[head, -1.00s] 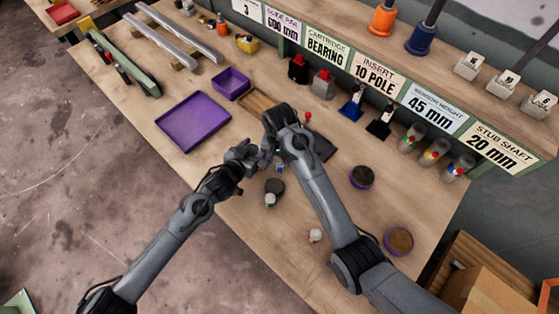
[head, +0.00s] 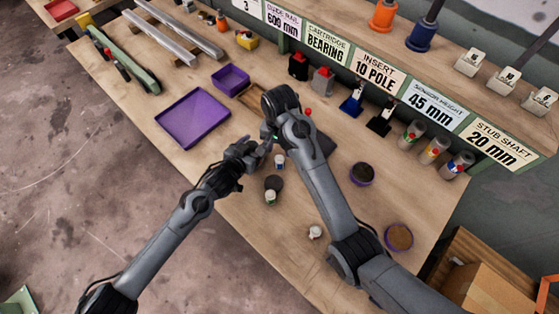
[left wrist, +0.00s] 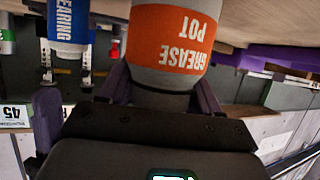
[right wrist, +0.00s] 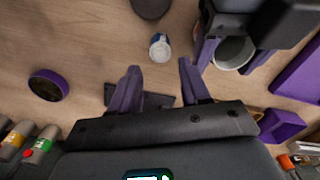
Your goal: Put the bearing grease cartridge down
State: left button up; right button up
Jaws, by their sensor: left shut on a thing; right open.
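The bearing grease cartridge (head: 280,162), blue and white, stands on the bench just below my right gripper in the head view. In the right wrist view the cartridge (right wrist: 160,47) is beyond the fingertips, apart from them. In the left wrist view, which is upside down, it shows its BEARING label (left wrist: 67,20). My right gripper (right wrist: 160,68) is open and empty. My left gripper (right wrist: 228,48) is shut on the grease pot (left wrist: 172,38), a grey pot with an orange label. The pot is mostly hidden in the head view.
A dark round object (head: 274,183) and a small white object (head: 315,233) are near the front edge. Two purple-rimmed round dishes (head: 361,174) (head: 398,237) are to the right. A purple tray (head: 193,118) and a purple box (head: 231,79) are to the left. Labelled shelves line the back.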

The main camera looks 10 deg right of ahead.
aim_at(280, 157)
jog(key=m, duration=0.4)
jog(key=shift+s+m, duration=0.1)
jog(key=shift+m, duration=0.2)
jog(key=m, duration=0.3)
jog(key=shift+r, duration=0.15)
jog(key=m, duration=0.3)
jog(key=r+m, duration=0.1)
jog(key=m, duration=0.2)
jog(key=shift+a, duration=0.15)
jog(key=shift+a+r, duration=0.1)
jog(key=shift+a, duration=0.05)
notch_tip(280, 157, down, 6)
jog(key=shift+r, duration=0.1)
jog(key=shift+w+d+f, duration=0.15)
jog(key=shift+d+f, duration=0.05)
jog(key=shift+f, duration=1.1)
jog(key=shift+w+d+f, duration=0.1)
jog(key=shift+d+f, duration=0.05)
jog(key=shift+f, duration=1.15)
grip_shut()
jog(key=shift+r, duration=0.1)
